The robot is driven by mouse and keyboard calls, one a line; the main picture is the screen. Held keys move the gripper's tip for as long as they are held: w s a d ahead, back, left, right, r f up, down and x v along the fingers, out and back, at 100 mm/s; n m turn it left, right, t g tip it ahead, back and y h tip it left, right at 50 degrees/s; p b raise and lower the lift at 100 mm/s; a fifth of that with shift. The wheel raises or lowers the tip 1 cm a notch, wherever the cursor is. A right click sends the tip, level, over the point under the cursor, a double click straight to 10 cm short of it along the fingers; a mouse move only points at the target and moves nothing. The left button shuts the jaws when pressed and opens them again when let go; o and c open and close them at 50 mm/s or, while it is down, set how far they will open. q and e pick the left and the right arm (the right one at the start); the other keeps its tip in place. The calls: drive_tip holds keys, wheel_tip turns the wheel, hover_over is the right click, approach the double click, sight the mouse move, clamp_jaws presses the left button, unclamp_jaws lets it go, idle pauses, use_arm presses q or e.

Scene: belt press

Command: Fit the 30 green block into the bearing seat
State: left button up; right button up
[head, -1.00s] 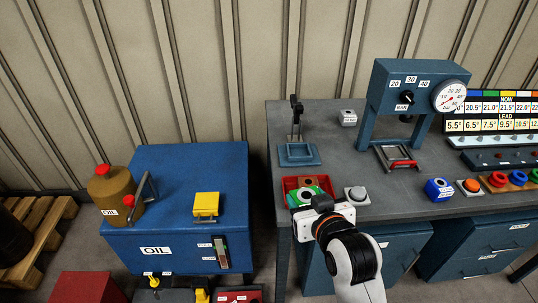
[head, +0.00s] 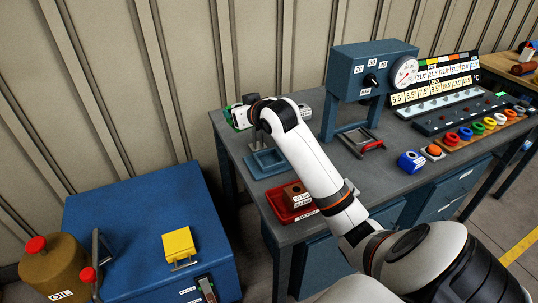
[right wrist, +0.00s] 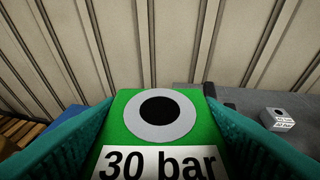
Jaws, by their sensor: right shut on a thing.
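My right gripper (head: 238,116) is at the far left corner of the grey bench, above its top. It is shut on the green block (head: 229,112), mostly hidden by the gripper in the head view. In the right wrist view the green block (right wrist: 196,107) sits between both teal fingers, showing a grey ring around a dark hole and a "30 bar" label. My left gripper is not in view.
A grey labelled block (right wrist: 283,119) is right of the gripper. The blue gauge press (head: 350,75) stands further right, with a blue block (head: 411,161) in front. A blue oil cabinet (head: 120,215) is left.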

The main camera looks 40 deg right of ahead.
drive_tip(key=d+r+m+h, duration=0.1)
drive_tip(key=d+r, duration=0.3)
drive_tip(key=d, duration=0.3)
wheel_tip(320, 180, up, 3)
drive_tip(key=h, duration=0.1)
hover_over(269, 162)
drive_tip(key=shift+m, duration=0.4)
wheel_tip(269, 162, down, 22)
drive_tip(key=shift+w+d+f+p, duration=0.15)
drive_tip(key=shift+f+p, duration=0.05)
drive_tip(key=shift+p, duration=0.55)
wheel_tip(269, 162, down, 5)
drive_tip(key=shift+r, duration=0.1)
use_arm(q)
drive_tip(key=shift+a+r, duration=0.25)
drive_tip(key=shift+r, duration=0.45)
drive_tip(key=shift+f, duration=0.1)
use_arm(e)
drive_tip(key=o, duration=1.5)
drive_tip(key=shift+f, duration=0.2)
drive_tip(key=shift+c, duration=0.2)
drive_tip(key=shift+r+g, duration=0.1)
drive_tip(key=shift+g, duration=0.2)
